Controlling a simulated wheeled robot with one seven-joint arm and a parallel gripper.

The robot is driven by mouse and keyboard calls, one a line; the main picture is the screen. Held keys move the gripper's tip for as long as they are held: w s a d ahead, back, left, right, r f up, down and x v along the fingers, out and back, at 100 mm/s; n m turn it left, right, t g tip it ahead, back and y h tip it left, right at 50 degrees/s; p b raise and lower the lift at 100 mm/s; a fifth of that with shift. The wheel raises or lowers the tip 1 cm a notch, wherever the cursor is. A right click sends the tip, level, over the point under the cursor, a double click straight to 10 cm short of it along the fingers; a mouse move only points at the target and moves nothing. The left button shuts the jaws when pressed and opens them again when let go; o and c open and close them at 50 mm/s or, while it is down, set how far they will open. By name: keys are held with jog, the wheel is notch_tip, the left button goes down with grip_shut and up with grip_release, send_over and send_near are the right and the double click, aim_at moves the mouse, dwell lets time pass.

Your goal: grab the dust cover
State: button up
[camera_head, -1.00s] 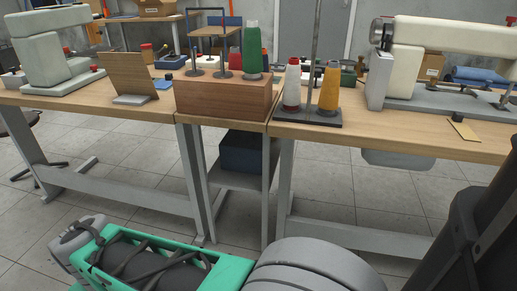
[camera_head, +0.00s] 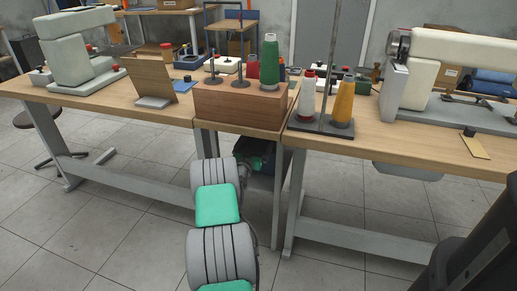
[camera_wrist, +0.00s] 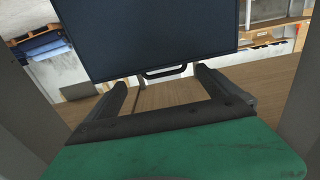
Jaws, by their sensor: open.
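A dark navy box-shaped cover with a black handle, which I take for the dust cover (camera_wrist: 165,35), fills the upper middle of the wrist view. Its handle (camera_wrist: 165,71) is at the edge nearest my gripper (camera_wrist: 162,88). My gripper is open and empty, with its two fingers spread to either side of the handle. The fingertips are close to the cover; I cannot tell whether they touch it.
A wooden box (camera_head: 240,105) with spools stands above the gap. A left table (camera_head: 120,105) and a right table (camera_head: 400,140) flank it, their legs close beside my arm. Sewing machines stand on both tables. The floor (camera_head: 120,245) in front is clear.

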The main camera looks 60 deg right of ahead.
aim_at(258, 142)
jog(key=d, duration=0.1)
jog(key=w+d+b, duration=0.1)
jog(key=d, duration=0.1)
jog(key=d+b, duration=0.1)
jog(key=d, duration=0.1)
jog(key=shift+w+d+f, duration=0.15)
jog(key=shift+w+f, duration=0.05)
jog(key=shift+f, duration=0.1)
jog(key=shift+d+r, duration=0.1)
jog(key=shift+r, duration=0.1)
jog(key=c, duration=2)
